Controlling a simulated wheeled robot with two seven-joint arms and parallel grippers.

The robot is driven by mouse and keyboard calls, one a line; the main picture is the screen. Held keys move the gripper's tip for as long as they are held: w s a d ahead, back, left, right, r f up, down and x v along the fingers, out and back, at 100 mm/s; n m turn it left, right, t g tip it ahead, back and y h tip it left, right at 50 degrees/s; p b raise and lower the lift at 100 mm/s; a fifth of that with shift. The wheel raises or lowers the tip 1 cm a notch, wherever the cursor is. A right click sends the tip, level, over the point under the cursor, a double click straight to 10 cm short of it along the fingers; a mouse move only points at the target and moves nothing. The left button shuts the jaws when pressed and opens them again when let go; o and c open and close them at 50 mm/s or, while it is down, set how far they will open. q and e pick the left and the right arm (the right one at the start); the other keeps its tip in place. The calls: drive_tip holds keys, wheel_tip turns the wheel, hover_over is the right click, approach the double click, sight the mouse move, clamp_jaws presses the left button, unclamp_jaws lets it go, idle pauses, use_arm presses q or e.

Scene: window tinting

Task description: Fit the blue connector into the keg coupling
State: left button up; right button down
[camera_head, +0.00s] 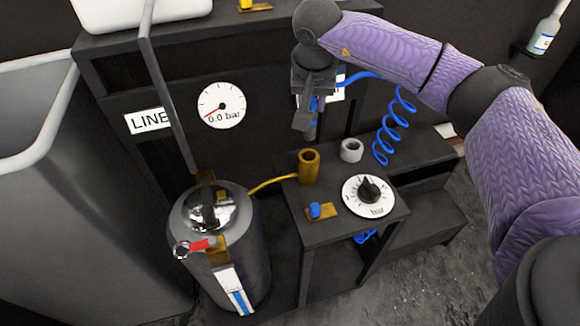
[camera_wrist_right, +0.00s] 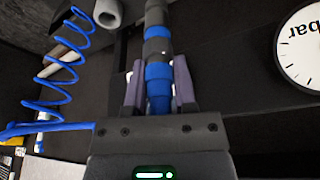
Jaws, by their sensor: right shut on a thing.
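The blue connector (camera_head: 314,103) is held in my right gripper (camera_head: 306,118), which points down in front of the dark panel. In the right wrist view the connector (camera_wrist_right: 158,74), blue with dark grey bands, stands between the two fingers of my right gripper (camera_wrist_right: 157,90). A brass upright cylinder (camera_head: 309,166), which looks like the keg coupling, stands on the black bench below the gripper, joined by a yellow hose to the steel keg (camera_head: 228,262). The connector is above the coupling and apart from it. My left gripper is not in view.
A grey ring (camera_head: 351,150) and a round bar dial (camera_head: 368,195) stand on the bench (camera_head: 392,224). A small blue button (camera_head: 320,210) sits at its front. A coiled blue hose (camera_head: 390,125) hangs at the right. A pressure gauge (camera_head: 222,106) reads 0.0 bar.

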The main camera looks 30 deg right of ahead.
sight(310, 138)
drive_tip(key=f+b, duration=0.2)
drive_tip(key=f, duration=0.2)
drive_tip(key=f+b, duration=0.2)
drive_tip(key=f, duration=0.3)
drive_tip(key=shift+d+f, duration=0.2)
drive_tip(key=shift+f, duration=0.05)
drive_tip(key=shift+r, duration=0.25)
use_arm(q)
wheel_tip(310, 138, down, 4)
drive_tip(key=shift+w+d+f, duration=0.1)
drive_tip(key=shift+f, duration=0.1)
use_arm(e)
drive_tip(key=shift+c, duration=2.1)
unclamp_jaws()
drive_tip(key=shift+f, duration=0.15)
use_arm(q)
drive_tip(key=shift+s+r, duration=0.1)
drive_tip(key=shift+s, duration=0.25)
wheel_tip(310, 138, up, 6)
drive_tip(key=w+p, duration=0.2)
drive_tip(key=p, duration=0.4)
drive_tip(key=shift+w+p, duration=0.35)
drive_tip(key=shift+p, duration=0.05)
use_arm(e)
drive_tip(key=v, duration=1.2)
drive_tip(key=shift+r, duration=0.2)
